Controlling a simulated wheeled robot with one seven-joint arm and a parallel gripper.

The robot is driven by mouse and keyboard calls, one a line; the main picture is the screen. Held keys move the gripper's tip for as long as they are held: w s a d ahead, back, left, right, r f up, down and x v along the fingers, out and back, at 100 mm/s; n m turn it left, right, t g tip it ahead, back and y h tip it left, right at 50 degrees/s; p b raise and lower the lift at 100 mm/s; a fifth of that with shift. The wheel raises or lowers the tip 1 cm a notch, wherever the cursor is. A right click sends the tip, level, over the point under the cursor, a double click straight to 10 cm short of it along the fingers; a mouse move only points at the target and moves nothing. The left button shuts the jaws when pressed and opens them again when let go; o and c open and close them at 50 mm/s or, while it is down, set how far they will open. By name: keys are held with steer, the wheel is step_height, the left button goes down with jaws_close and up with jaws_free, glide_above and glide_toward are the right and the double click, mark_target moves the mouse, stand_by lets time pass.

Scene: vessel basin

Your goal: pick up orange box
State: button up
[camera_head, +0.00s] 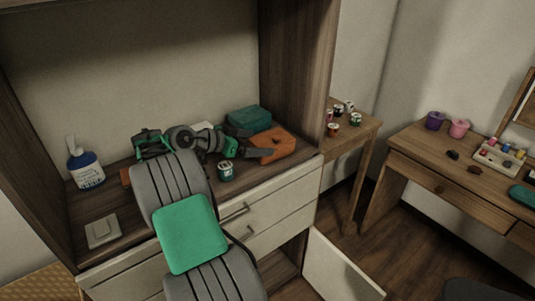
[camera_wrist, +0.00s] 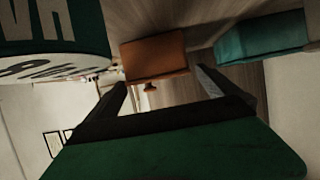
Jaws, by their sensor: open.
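The orange box (camera_head: 288,147) lies on the wooden cabinet top near its right side panel, partly hidden by my gripper in the head view. In the wrist view the orange box (camera_wrist: 155,55) is ahead of the fingers, roughly centred across the gap. My gripper (camera_head: 262,144) is open, with its dark fingers reaching toward the box from the left. In the wrist view the open gripper (camera_wrist: 162,78) has nothing visible held between its fingers. Whether the fingertips touch the box cannot be told.
A teal box (camera_head: 249,119) stands behind the orange box; it also shows in the wrist view (camera_wrist: 262,38). A small labelled can (camera_head: 225,171) stands in front of my gripper. A blue-and-white bottle (camera_head: 86,168) and a light switch-like block (camera_head: 102,231) are at left.

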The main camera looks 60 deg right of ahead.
mark_target(272, 144)
steer(key=x, duration=0.5)
steer(key=p+x, duration=0.1)
steer(key=x, duration=0.1)
steer(key=shift+s+f, duration=0.1)
steer(key=shift+f, duration=0.3)
steer(key=shift+a, duration=0.1)
steer(key=shift+c, duration=0.4)
steer(key=c, duration=1.2)
